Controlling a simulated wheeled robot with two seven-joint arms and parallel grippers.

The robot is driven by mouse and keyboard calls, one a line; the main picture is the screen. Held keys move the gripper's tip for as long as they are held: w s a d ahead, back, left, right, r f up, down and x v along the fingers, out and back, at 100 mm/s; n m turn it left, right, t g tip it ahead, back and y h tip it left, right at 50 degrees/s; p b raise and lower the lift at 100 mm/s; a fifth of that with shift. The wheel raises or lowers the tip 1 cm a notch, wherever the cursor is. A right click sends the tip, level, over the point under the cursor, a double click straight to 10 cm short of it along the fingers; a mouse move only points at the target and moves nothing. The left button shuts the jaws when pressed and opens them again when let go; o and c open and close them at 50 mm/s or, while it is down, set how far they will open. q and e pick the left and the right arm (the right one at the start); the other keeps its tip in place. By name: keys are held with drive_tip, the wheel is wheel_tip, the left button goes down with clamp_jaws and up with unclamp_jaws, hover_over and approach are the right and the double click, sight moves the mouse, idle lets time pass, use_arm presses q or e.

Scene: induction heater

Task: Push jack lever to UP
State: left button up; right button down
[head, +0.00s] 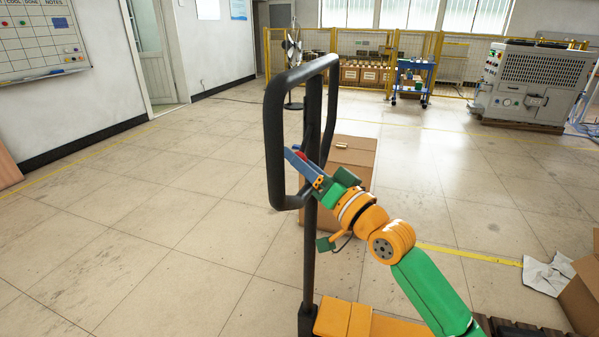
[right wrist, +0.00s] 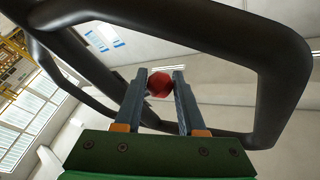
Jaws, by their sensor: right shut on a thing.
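The jack's handle (head: 275,135) is a black upright loop on a black post in the head view. It also frames the right wrist view (right wrist: 285,65). The jack lever has a red knob (right wrist: 160,84) inside the loop; only a bit of it shows in the head view (head: 301,153). My right gripper (right wrist: 160,76) reaches into the loop from the right, its two blue-grey fingers shut on the red knob. The rest of the lever is hidden, so its position cannot be told. My left gripper is not in view.
A cardboard box (head: 350,155) stands just behind the post. More cardboard (head: 582,295) and crumpled paper (head: 547,273) lie at lower right. A grey machine (head: 530,85), a blue cart (head: 412,80) and yellow fencing stand far back. The floor at left is clear.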

drive_tip(key=c, duration=0.5)
unclamp_jaws()
drive_tip(key=v, duration=0.7)
drive_tip(key=shift+b, duration=0.4)
